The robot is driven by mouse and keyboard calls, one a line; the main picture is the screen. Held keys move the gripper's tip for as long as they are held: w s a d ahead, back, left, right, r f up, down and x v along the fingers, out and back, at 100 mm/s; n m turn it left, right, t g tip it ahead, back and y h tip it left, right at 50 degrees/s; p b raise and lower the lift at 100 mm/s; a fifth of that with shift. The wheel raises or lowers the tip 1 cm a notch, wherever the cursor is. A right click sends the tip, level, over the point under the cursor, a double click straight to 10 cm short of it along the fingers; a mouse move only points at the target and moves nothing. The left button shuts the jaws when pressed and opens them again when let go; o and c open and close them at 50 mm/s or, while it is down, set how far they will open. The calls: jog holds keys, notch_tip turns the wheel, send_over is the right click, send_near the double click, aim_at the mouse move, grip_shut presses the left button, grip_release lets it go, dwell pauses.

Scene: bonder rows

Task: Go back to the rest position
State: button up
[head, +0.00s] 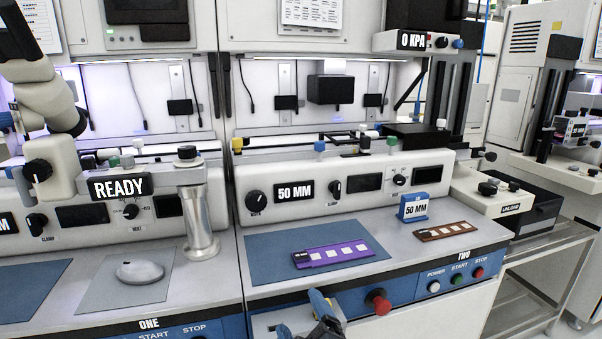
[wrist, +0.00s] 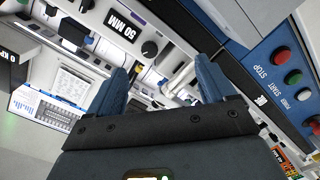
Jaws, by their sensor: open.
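My gripper (head: 301,316) shows at the bottom of the head view, in front of the front panel of station two. In the wrist view its two blue fingers stand apart (wrist: 160,76), and I see nothing held between them. A purple strip with pale squares (head: 333,254) lies on the blue mat (head: 270,262) of station two, beyond the gripper. A brown strip with pale squares (head: 444,231) lies on the bench to its right.
A red knob (head: 378,301) stands out from the panel right of my gripper. POWER, START and STOP buttons (head: 458,280) are farther right. Station one, at left, has a grey mat with a rounded metal piece (head: 139,271) and a metal post (head: 198,225).

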jog(key=s+d+f+m+h, duration=0.1)
jog(key=s+d+f+m, duration=0.1)
jog(key=s+d, duration=0.35)
jog(key=s+d+f+m, duration=0.2)
jog(key=s+d+f, duration=0.1)
jog(key=s, duration=0.6)
jog(key=s+d+f+m+h, duration=0.1)
jog(key=s+d+f+m, duration=0.1)
jog(key=s+d, duration=0.35)
jog(key=s+d+r+m+h, duration=0.1)
jog(key=s+d+r+m, duration=0.1)
jog(key=s, duration=0.5)
jog(key=s+d+r+m+g+h+p, duration=0.1)
jog(key=s+d+r+m, duration=0.1)
jog(key=s, duration=0.6)
jog(key=s+d+r+m, duration=0.2)
jog(key=s+r, duration=0.3)
jog(key=s, duration=0.3)
jog(key=shift+d+r+m+g+h, duration=0.3)
jog(key=shift+d+m+g+h, duration=0.1)
jog(key=shift+d, duration=0.25)
jog(key=shift+c, duration=0.5)
dwell(2.0)
